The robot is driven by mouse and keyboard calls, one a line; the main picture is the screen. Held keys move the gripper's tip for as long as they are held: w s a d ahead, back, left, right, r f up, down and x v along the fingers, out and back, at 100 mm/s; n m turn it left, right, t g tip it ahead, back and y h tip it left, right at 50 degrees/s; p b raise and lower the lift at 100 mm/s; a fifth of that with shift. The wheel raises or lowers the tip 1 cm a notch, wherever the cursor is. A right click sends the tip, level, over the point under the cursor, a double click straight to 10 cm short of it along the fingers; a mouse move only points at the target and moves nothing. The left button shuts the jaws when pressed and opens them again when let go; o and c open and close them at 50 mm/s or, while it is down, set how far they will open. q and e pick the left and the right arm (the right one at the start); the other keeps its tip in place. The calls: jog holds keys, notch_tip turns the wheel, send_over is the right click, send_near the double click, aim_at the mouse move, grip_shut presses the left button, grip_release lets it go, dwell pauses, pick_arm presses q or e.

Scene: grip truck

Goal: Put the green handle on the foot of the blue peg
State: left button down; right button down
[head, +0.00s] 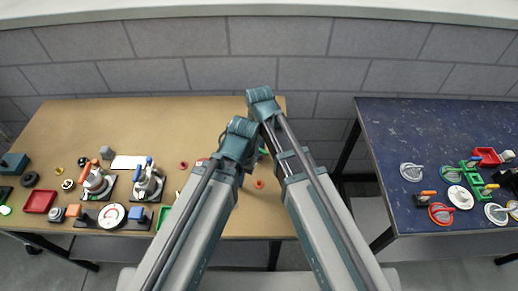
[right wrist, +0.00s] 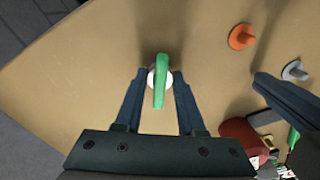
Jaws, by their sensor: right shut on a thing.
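The green handle (right wrist: 160,88) stands out between the fingers of my right gripper (right wrist: 160,74) in the right wrist view, with a pale round part (right wrist: 152,78) at it. The gripper is shut on it above the tan table. In the head view a little green shows beside my forearms (head: 263,152); the right fingers are largely hidden there. A blue-tipped upright piece (head: 149,162), likely the blue peg, stands on a dark base at the left of the table; its foot is small and unclear. A dark finger-like part (right wrist: 288,98), perhaps my left gripper, shows at the right of the wrist view.
An orange-tipped piece (head: 95,180) stands left of the blue one. A red tray (head: 40,201) and a white disc (head: 112,215) lie near the front edge. Small orange (right wrist: 241,37) and grey pieces (right wrist: 295,70) lie near the right gripper. A blue table (head: 420,135) is at right.

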pick_arm(q)
jog(key=shift+f, duration=0.2)
pick_arm(e)
jog(key=shift+f, duration=0.2)
jog(key=shift+c, duration=0.5)
grip_release()
pick_arm(q)
jog(key=shift+r, duration=0.1)
pick_arm(e)
jog(key=shift+r, duration=0.1)
notch_tip(320, 180, up, 7)
jog(key=p, duration=0.7)
jog(key=shift+r, duration=0.2)
pick_arm(q)
notch_tip(320, 180, up, 7)
jog(key=shift+r, duration=0.2)
